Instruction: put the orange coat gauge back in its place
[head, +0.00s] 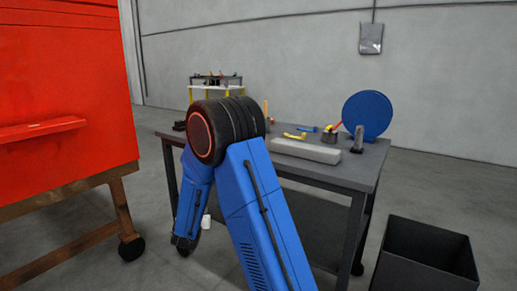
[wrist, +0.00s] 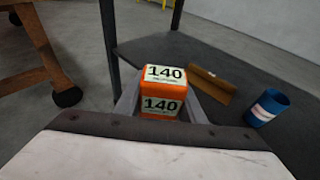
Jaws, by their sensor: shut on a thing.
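The orange coat gauge (wrist: 163,75) is a small orange block with white labels reading 140 on two faces, seen in the wrist view. My gripper (wrist: 162,104) is shut on it, with a grey finger on each side. The gauge is in front of the dark lower shelf (wrist: 215,58) of the table; I cannot tell whether it touches anything below. In the head view my blue arm reaches down at the table's left front, and the gauge does not show. The gauge's place cannot be made out for certain.
A brown block (wrist: 212,88) and a blue cylinder (wrist: 267,107) lie on the shelf. A table leg (wrist: 109,40) stands close by. The worktable (head: 345,178) holds tools, a grey bar and a blue disc. A red panel (head: 65,85) stands left, a black bin (head: 425,250) right.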

